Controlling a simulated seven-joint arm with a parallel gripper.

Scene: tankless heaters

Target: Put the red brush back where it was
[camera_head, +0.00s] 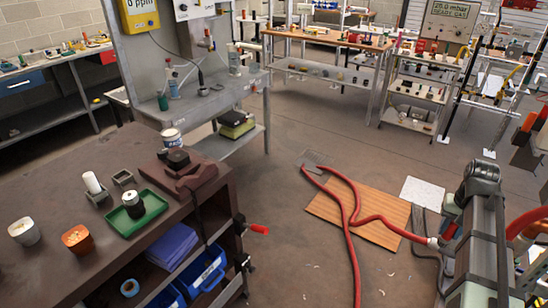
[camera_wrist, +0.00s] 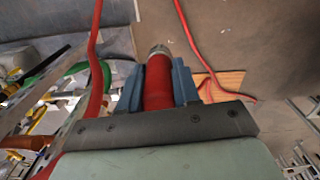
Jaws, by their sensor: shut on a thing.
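In the wrist view the red brush (camera_wrist: 158,85) is a thick red cylinder with a grey, metal-looking tip at its far end. My gripper (camera_wrist: 158,82) is shut on it, with one blue-grey finger on each side. The brush points away from the palm. Its near end is hidden by the gripper body, and no bristles can be made out. In the head view grey machinery stands at the right, and I cannot clearly make out my fingers or the brush there.
A dark workbench (camera_head: 95,255) at left holds a green tray (camera_head: 137,217), a white cup (camera_head: 24,232), an orange cup (camera_head: 77,239) and a vise (camera_head: 185,175). A red hose (camera_head: 350,205) crosses a wooden board (camera_head: 365,212) on the floor. Stocked shelves stand behind.

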